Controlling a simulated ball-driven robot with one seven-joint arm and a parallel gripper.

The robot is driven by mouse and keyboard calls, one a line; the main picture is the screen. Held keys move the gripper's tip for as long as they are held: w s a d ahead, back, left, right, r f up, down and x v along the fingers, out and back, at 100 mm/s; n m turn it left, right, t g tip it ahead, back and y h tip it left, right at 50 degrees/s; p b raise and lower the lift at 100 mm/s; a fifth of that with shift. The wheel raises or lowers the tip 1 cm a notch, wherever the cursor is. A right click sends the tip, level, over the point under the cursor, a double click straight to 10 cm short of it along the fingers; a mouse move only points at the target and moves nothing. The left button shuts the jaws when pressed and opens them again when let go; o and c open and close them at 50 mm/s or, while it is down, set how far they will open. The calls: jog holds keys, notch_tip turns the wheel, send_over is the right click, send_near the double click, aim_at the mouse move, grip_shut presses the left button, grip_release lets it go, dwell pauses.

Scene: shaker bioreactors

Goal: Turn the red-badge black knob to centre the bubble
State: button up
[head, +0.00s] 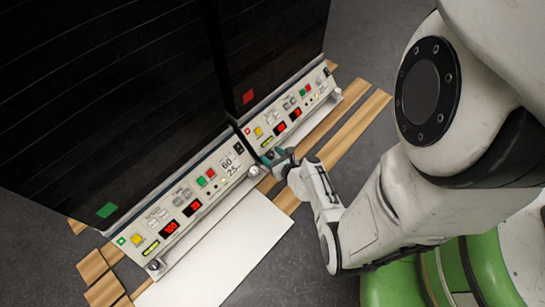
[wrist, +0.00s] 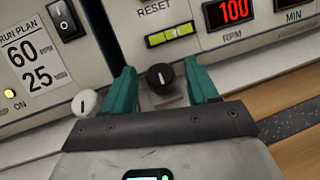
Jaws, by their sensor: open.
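The black knob (wrist: 160,78) is in the wrist view, low on the front of the red-badge unit, with a pale pointer line on its face. My gripper (wrist: 160,70) is open, with one teal finger on each side of the knob and a gap on both sides. Above the knob is a yellow-green level vial (wrist: 170,36); its bubble is too small to place surely. In the head view my gripper (head: 277,156) is at the near left end of the unit with the red badge (head: 248,97); the arm's end hides the knob there.
A white knob (wrist: 85,102) of the neighbouring unit sits close to the left finger. That unit bears a green badge (head: 107,210). A white board (head: 225,250) lies before it, and wooden slats (head: 355,130) lie before the red-badge unit.

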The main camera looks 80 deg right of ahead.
jog(key=shift+c, duration=0.2)
jog(key=c, duration=1)
jog(key=shift+t, duration=0.3)
jog(key=n+y, duration=0.1)
jog(key=n+t+y, duration=0.2)
jog(key=shift+d, duration=0.25)
jog(key=shift+s+d+n+t+y, duration=0.1)
jog(key=shift+n+t+y, duration=0.4)
jog(key=shift+n+y, duration=1.15)
